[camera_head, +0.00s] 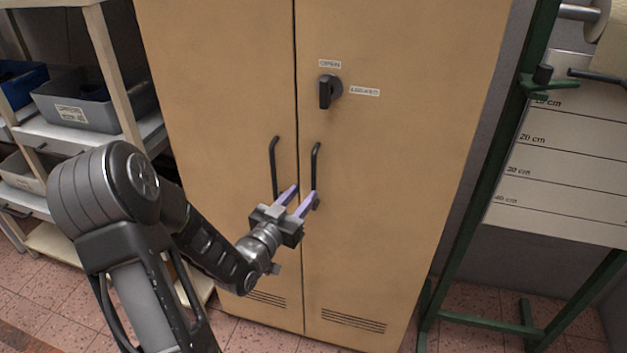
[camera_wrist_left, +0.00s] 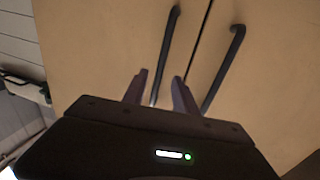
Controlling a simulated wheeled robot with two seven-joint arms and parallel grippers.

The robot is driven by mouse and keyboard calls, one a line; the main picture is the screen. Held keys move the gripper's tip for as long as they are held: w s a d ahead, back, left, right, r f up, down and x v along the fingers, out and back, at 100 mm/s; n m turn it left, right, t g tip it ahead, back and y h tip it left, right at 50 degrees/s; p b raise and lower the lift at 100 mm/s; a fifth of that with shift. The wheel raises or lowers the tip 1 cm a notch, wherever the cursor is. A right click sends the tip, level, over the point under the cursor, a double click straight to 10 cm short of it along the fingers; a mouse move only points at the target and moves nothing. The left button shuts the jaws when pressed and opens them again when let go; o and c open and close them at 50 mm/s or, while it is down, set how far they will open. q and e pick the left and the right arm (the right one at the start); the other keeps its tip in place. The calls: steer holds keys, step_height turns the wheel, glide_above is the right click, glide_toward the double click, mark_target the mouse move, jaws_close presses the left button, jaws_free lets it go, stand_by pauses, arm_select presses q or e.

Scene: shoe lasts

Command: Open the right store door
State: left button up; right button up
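The tan store cabinet has two shut doors that meet at a vertical seam. The right door (camera_head: 390,170) carries a black bar handle (camera_head: 316,160) near the seam; the left door (camera_head: 225,90) has a matching handle (camera_head: 274,160). A black turn knob (camera_head: 327,91) sits above on the right door, its grip roughly upright. My left gripper (camera_head: 305,192) is open in front of the lower handle ends, its fingers apart. In the left wrist view, the fingertips (camera_wrist_left: 160,76) point at the doors, with both handles beyond; contact cannot be told. My right gripper is out of view.
A shelf rack with grey bins (camera_head: 80,107) stands to the left. A green frame (camera_head: 500,130) with a marked measuring board (camera_head: 565,165) stands to the right of the cabinet. Tiled floor (camera_head: 470,335) shows in front.

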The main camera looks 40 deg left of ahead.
mark_target(312, 183)
arm_select(q)
steer(key=w, duration=0.4)
steer(key=w+a+p, duration=0.1)
steer(key=w, duration=0.1)
steer(key=shift+w, duration=0.25)
jaws_close()
stand_by(1.2)
